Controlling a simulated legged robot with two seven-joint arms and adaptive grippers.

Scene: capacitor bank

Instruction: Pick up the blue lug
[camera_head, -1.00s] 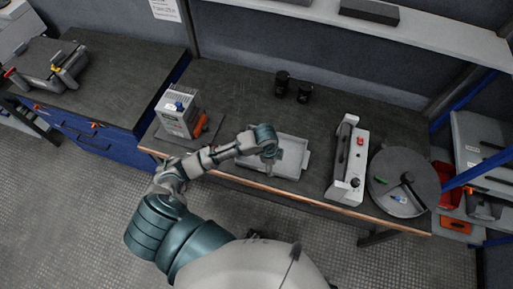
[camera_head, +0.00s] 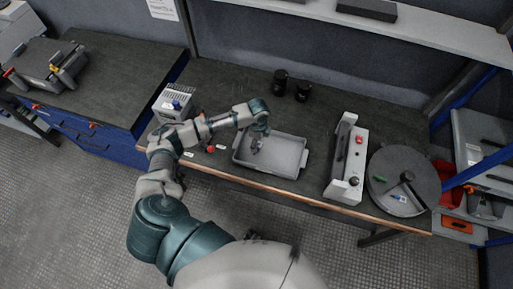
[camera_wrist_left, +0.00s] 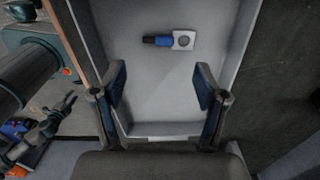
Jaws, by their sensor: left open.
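The blue lug (camera_wrist_left: 171,41) shows in the left wrist view, a blue barrel with a flat pale metal end that has a round hole. It lies on the floor of a grey tray (camera_wrist_left: 118,35). My left gripper (camera_wrist_left: 160,75) is open and empty, its two fingers apart, with the lug apart from them and farther up the picture. In the head view the left gripper (camera_head: 257,143) is over the left part of the tray (camera_head: 303,158); the lug is too small or hidden to make out there.
A grey box device (camera_head: 174,103) stands left of the tray. Two black cylinders (camera_head: 280,83) stand behind it. A handled grey unit (camera_head: 346,158) and a round dark disc (camera_head: 415,165) are to the right.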

